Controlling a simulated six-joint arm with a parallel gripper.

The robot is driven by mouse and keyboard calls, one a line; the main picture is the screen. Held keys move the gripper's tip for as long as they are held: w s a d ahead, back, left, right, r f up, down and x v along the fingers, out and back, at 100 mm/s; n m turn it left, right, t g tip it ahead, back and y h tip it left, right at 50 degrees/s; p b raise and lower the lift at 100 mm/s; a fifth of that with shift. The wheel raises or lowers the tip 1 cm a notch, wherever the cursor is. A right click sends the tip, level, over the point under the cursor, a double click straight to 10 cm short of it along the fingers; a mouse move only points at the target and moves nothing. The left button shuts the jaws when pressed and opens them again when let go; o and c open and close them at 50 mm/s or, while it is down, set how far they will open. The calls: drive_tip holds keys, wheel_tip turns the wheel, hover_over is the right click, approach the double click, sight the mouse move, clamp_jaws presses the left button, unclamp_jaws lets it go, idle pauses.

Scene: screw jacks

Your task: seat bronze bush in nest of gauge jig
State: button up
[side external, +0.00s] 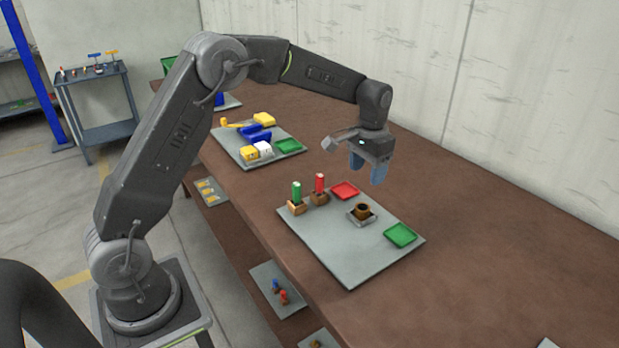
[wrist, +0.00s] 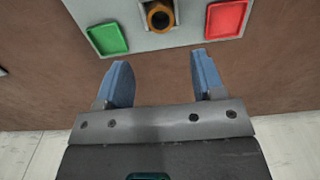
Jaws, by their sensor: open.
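The bronze bush (side external: 362,209) stands upright in the square grey nest of the gauge jig (side external: 362,219), on a grey plate. In the wrist view the bush (wrist: 159,17) shows its dark bore at the top edge, with part of the jig (wrist: 147,4) around it. How deep the bush sits is hard to tell. My gripper (side external: 368,170) is open and empty, above and behind the bush in the side view. Its blue fingers (wrist: 160,62) are apart and touch nothing.
On the grey plate (side external: 345,262) are a red tray (side external: 345,190), a green tray (side external: 400,235), and green (side external: 297,192) and red (side external: 320,184) handled pieces in brown blocks. Another loaded plate (side external: 228,149) lies farther left. The brown bench right of the plates is clear.

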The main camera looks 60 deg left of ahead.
drive_tip(key=s+d+r+t, duration=0.3)
drive_tip(key=s+r, duration=0.9)
drive_tip(key=s, duration=0.2)
drive_tip(key=s+d+f+t, duration=0.1)
drive_tip(key=s+d+t, duration=0.1)
drive_tip(key=s, duration=1.5)
drive_tip(key=shift+t, duration=0.3)
